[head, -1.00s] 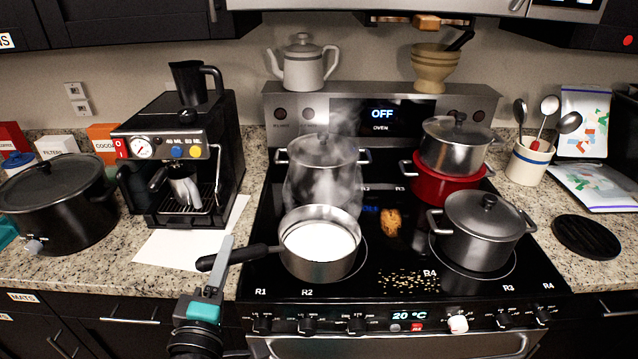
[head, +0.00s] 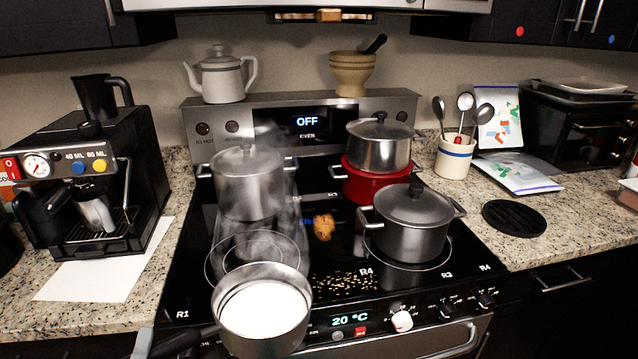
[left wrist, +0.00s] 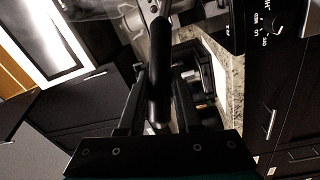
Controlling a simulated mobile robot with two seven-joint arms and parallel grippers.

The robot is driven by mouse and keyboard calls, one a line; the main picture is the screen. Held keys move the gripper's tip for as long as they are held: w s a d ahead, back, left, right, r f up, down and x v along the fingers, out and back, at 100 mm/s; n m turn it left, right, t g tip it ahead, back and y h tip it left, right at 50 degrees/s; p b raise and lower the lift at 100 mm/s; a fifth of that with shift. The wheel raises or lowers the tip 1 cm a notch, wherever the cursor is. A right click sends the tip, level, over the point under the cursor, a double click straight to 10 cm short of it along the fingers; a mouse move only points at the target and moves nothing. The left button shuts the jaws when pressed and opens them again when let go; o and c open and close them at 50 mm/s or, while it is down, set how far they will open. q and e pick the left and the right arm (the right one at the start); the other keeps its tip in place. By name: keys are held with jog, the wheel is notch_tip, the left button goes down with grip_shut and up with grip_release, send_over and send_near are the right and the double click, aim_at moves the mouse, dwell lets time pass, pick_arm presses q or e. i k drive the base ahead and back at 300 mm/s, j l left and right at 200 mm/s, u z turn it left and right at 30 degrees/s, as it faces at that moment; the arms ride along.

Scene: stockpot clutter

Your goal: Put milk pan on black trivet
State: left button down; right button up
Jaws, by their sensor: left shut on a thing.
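The milk pan (head: 243,338), a steel pan with white milk in it, is held over the front edge of the stove, apart from the burner behind it. My left gripper (head: 160,346) is at the bottom left of the head view, shut on the pan's black handle. The handle (left wrist: 159,75) runs between the fingers in the left wrist view. The black trivet (head: 514,217), a round ribbed disc, lies bare on the counter right of the stove. My right gripper is not in view.
A lidded grey pot (head: 408,228) stands on the front right burner, between pan and trivet. A steel pot on a red pot (head: 375,185) stands behind it. A steaming stockpot (head: 250,185) is at back left. A utensil crock (head: 455,157) stands behind the trivet.

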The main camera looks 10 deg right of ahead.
aim_at(501, 225)
jog(key=k+l+z, duration=0.15)
jog(key=l+z, duration=0.15)
jog(key=l, duration=1.15)
jog(key=l+z, duration=0.25)
jog(key=l, duration=1.2)
